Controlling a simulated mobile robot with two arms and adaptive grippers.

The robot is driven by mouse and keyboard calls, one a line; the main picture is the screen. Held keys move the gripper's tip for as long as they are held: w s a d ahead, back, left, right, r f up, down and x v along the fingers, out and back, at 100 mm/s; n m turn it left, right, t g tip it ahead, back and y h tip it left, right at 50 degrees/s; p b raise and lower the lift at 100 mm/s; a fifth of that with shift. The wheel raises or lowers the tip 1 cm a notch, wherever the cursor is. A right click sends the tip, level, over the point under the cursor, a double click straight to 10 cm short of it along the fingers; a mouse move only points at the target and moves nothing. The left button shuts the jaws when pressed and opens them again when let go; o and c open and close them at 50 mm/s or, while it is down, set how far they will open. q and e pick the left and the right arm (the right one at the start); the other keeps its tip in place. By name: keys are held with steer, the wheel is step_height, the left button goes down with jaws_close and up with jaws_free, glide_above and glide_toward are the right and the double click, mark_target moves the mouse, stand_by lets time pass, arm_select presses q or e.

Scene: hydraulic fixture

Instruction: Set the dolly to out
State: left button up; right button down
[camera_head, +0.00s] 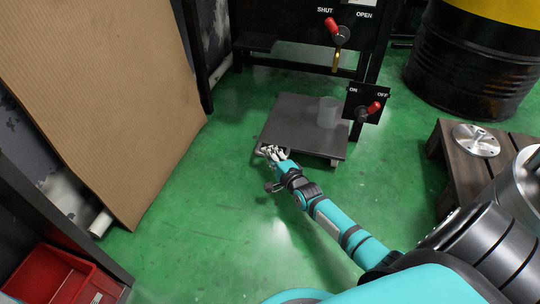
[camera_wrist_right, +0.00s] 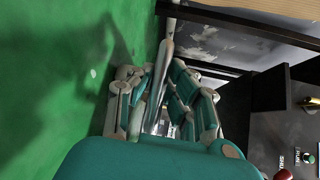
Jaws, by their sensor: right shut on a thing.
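The dolly (camera_head: 290,110) is a low, dark grey flat platform on the green floor, partly under the black fixture frame. A translucent cup (camera_head: 328,112) stands upright on its right part. My right gripper (camera_head: 269,151) is at the dolly's near left corner, shut on its edge or handle; the fingers hide the exact contact. My left gripper is not in view.
Above the dolly is a panel with a red SHUT/OPEN lever (camera_head: 337,32) and a brass spout (camera_head: 335,62). A red-handled ON/OFF switch (camera_head: 370,109) is at its right. A wooden pallet (camera_head: 462,170) and black drum (camera_head: 470,65) stand right, cardboard (camera_head: 110,90) left. Floor in front is clear.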

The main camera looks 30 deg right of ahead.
steer(key=shift+f, duration=0.15)
steer(key=s+a+p, duration=0.2)
steer(key=p, duration=0.1)
steer(key=shift+a, duration=0.2)
steer(key=shift+s+a, duration=0.2)
steer(key=shift+a, duration=0.05)
steer(key=shift+f, duration=0.15)
steer(key=c, duration=1.8)
jaws_free()
steer(key=o, duration=0.4)
steer(key=shift+s, duration=0.1)
steer(key=shift+o, duration=0.6)
steer(key=shift+r, duration=0.2)
